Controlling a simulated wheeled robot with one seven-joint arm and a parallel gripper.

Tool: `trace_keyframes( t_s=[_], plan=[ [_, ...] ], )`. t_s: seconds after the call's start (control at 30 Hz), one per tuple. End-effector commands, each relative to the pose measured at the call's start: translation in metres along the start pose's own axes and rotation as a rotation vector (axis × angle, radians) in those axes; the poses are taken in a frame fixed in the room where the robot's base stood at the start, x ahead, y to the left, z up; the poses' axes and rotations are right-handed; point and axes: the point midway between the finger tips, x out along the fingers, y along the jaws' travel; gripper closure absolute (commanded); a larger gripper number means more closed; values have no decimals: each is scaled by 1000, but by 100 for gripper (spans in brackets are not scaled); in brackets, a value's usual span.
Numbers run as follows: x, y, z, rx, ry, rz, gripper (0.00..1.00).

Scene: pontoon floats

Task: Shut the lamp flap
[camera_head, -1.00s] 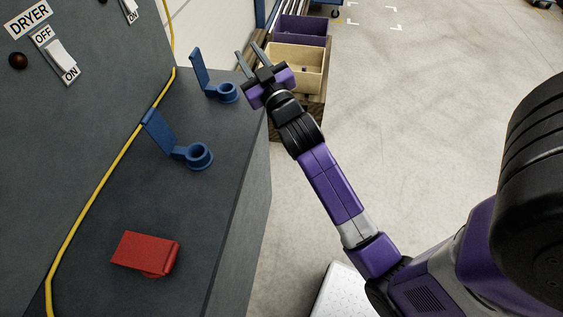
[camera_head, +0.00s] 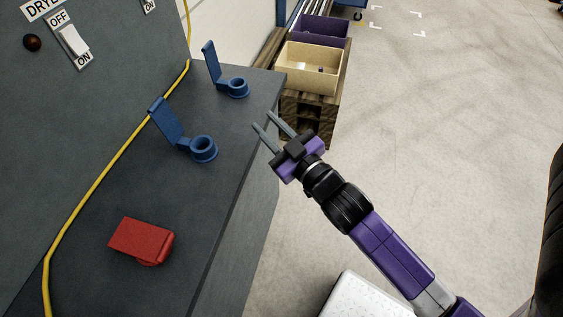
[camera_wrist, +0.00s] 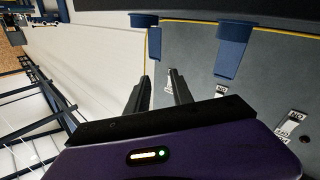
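Two blue flaps stand raised on the dark grey bench, each hinged beside a round blue socket. The nearer flap (camera_head: 167,120) leans back from its socket (camera_head: 204,149); the farther flap (camera_head: 211,63) stands up by its socket (camera_head: 237,88). A red flap (camera_head: 141,239) lies flat over its base at the front. No lamp label is readable, so I cannot tell which is the lamp flap. My gripper (camera_head: 262,120) is open and empty, to the right of both blue sockets near the bench's right edge, touching neither. In the wrist view two blue parts (camera_wrist: 233,28) (camera_wrist: 154,43) show beyond the fingers.
A grey panel (camera_head: 95,110) with a dryer label and switches (camera_head: 74,39) rises at the left. A yellow cable (camera_head: 112,155) runs along its foot. A cream crate (camera_head: 310,82) and a purple crate (camera_head: 325,30) stand behind the bench.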

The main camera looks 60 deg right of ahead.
Motion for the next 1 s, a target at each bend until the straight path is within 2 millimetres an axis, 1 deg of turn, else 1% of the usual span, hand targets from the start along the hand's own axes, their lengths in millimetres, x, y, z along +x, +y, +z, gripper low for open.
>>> trace_keyframes(
  t_s=[0.03,0.1,0.3,0.5,0.67,0.93,0.97,1.0],
  plan=[
    [-7,-7,5,1,-11,-17,72],
    [-15,-14,10,3,-24,-37,72],
    [-36,-33,29,-3,-67,-88,72],
    [-50,-43,41,-9,-96,-119,72],
    [-54,-46,45,-11,-104,-129,72],
    [-54,-46,45,-12,-106,-129,72],
    [-54,-46,45,-12,-106,-129,75],
    [-54,-46,45,-12,-106,-129,75]
  ],
)
